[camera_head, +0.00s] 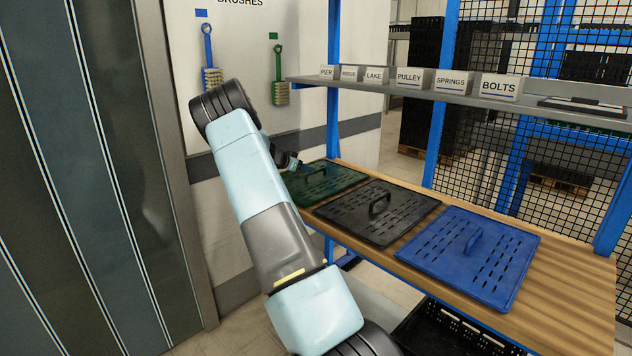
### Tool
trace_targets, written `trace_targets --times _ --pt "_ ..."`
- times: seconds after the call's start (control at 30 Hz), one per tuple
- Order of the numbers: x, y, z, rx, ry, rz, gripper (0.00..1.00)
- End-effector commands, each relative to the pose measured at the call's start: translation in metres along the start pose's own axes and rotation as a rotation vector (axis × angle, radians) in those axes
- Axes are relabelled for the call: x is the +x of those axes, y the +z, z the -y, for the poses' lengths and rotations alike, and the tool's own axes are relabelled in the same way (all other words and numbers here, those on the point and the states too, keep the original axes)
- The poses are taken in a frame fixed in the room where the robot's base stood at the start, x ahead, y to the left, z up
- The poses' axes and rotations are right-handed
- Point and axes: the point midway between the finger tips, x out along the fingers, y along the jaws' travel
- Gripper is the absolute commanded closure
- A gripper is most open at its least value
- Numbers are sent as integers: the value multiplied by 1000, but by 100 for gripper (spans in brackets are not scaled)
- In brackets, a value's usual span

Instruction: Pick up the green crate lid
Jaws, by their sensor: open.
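The green crate lid (333,180) lies flat at the left end of the wooden bench, with dark slots in its top. My gripper (293,163) is small and dark, partly hidden behind my arm, at the far left edge of the green lid. It is open and holds nothing that I can see. I cannot tell whether it touches the lid.
A black lid (345,222) with a raised handle lies right beside the green one, then a blue lid (500,268). A shelf (445,97) with labelled boxes hangs above the bench (570,290). A blue post (334,120) rises behind the green lid. A black crate stands below.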

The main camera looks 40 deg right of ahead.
Motion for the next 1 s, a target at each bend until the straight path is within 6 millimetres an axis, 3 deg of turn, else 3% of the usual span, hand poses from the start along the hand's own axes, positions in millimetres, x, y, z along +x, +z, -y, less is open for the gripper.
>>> trace_targets --times 0.27,0.6,0.93,1.0 --pt "18 0 0 1 2 0 56" --pt "58 2 2 0 2 0 56" --pt "64 1 3 1 0 0 56" --pt "64 1 2 1 1 0 61"
